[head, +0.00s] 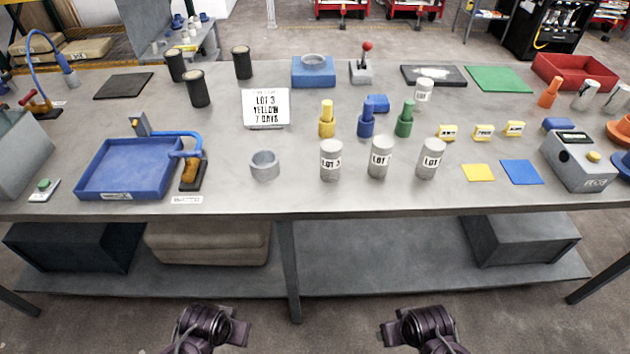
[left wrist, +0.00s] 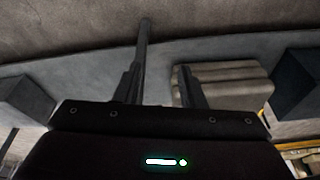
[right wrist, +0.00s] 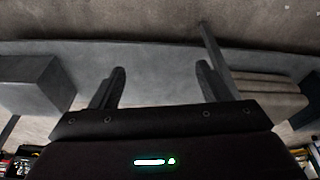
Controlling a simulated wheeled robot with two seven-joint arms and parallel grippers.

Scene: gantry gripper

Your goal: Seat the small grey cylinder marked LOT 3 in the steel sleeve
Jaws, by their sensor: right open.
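The small grey cylinder marked LOT 3 (head: 331,160) stands upright near the front middle of the bench in the head view. A short, open grey steel sleeve (head: 265,165) stands to its left, apart from it, and looks empty. Similar LOT cylinders stand to the right, a middle one (head: 380,157) and a right one (head: 431,158); their numbers are hard to read. My left gripper (left wrist: 158,82) and right gripper (right wrist: 160,80) are both open and empty. Both are in front of the bench, below its top, well away from the cylinder and sleeve.
A sign (head: 266,108) reads LOT 3 YELLOW 7 DAYS. A blue tray (head: 128,182) lies left of the sleeve. Yellow (head: 327,120), blue (head: 366,121) and green (head: 404,119) pieces stand behind the cylinders. The bench's front edge (head: 300,210) lies between my grippers and these things.

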